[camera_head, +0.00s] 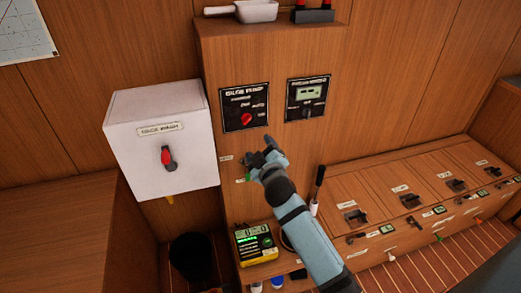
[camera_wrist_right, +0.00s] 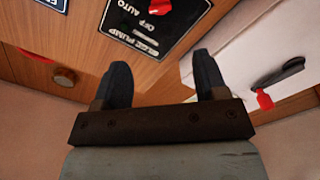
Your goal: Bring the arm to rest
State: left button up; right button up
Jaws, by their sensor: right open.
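My right gripper (camera_head: 262,157) is at the end of the blue-grey arm, in front of the wood cabinet just below the bilge pump panel (camera_head: 244,107). The wrist view shows its two dark fingers (camera_wrist_right: 162,82) spread apart with nothing between them. The panel, with its red knob (camera_head: 247,119), also shows in the wrist view (camera_wrist_right: 150,28), beyond the fingers. A white box (camera_head: 150,115) with a red and dark rotary handle (camera_head: 168,158) is to the left of the gripper. My left gripper is not in view.
A second panel with a display (camera_head: 307,97) is right of the bilge panel. A yellow meter (camera_head: 254,243) stands on a low shelf beneath the arm. Wooden lockers with dark latches (camera_head: 410,201) line the right. A white scoop (camera_head: 255,11) lies on the cabinet top.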

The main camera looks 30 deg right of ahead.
jog(key=shift+w+d+f, duration=0.1)
jog(key=shift+w, duration=0.05)
jog(key=s+a+f+m+g+y+p, duration=0.1)
jog(key=s+a+f, duration=0.3)
jog(key=s, duration=0.5)
jog(key=s+a+f+m+g+y+p, duration=0.1)
jog(key=s+a+f+g+y+p, duration=0.2)
jog(key=s, duration=0.7)
jog(key=s+a+f+m+g+y+p, duration=0.1)
jog(key=s+a+f+g+y+p, duration=0.1)
jog(key=s+f, duration=0.5)
jog(key=s+a+y+p, duration=0.1)
jog(key=s+a+p, duration=0.1)
jog(key=shift+s+a+f+g, duration=0.25)
jog(key=shift+s+a+g, duration=0.05)
jog(key=shift+s, duration=0.1)
